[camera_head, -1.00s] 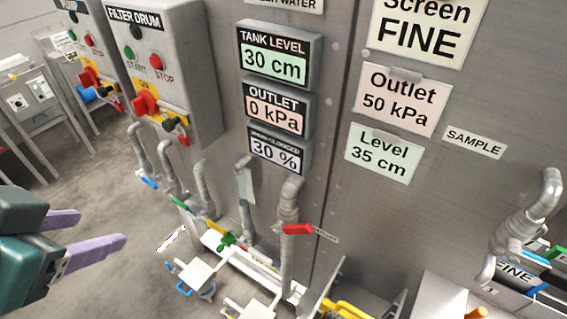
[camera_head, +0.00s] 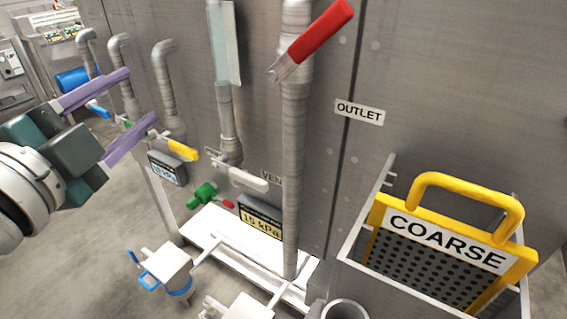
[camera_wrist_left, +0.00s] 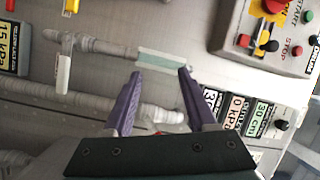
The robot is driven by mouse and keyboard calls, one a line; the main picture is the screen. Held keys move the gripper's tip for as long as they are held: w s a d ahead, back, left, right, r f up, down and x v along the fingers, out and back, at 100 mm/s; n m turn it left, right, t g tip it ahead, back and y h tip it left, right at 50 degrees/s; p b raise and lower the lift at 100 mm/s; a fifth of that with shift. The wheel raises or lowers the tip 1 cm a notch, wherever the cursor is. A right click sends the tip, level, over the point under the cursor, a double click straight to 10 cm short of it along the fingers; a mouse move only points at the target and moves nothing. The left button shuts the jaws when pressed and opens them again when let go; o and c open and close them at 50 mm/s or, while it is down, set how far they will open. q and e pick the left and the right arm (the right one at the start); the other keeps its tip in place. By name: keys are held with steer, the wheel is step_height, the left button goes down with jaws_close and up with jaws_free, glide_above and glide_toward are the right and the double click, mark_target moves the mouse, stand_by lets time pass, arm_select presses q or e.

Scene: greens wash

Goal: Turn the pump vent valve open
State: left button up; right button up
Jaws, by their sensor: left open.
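The lever points right and slightly down in the head view. It also shows as a white lever (camera_wrist_left: 63,73) at the left of the left wrist view. My left gripper (camera_head: 141,96) is open and empty, with purple fingers apart. In the head view it is left of and above the white lever, not touching it. In the left wrist view, the open fingers (camera_wrist_left: 160,73) point towards a grey pipe with a pale sight tube.
A red lever (camera_head: 318,40), a yellow lever (camera_head: 183,149) and a blue lever (camera_head: 98,108) sit on neighbouring pipes. A green fitting (camera_head: 203,194) and a 15 kPa display (camera_head: 261,219) are low down. A COARSE screen (camera_head: 440,245) stands in a bin at right.

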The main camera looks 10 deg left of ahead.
mark_target(248, 183)
arm_select(q)
steer(key=d+f+m+g+h+b, duration=0.1)
steer(key=d+f+m+h+b, duration=0.25)
steer(key=f+b, duration=0.5)
steer(key=d+f+m+h+b, duration=0.25)
steer(key=f+m+b, duration=0.3)
steer(key=f, duration=0.55)
steer(key=shift+n+h, duration=0.3)
steer(key=shift+h, duration=0.1)
steer(key=x, duration=0.7)
steer(key=b+x, duration=0.1)
steer(key=x, duration=0.2)
steer(key=shift+w+a+r, duration=0.2)
steer(key=shift+w, duration=0.05)
arm_select(e)
step_height(248, 183, down, 18)
steer(key=shift+f, duration=0.2)
arm_select(q)
jaws_close()
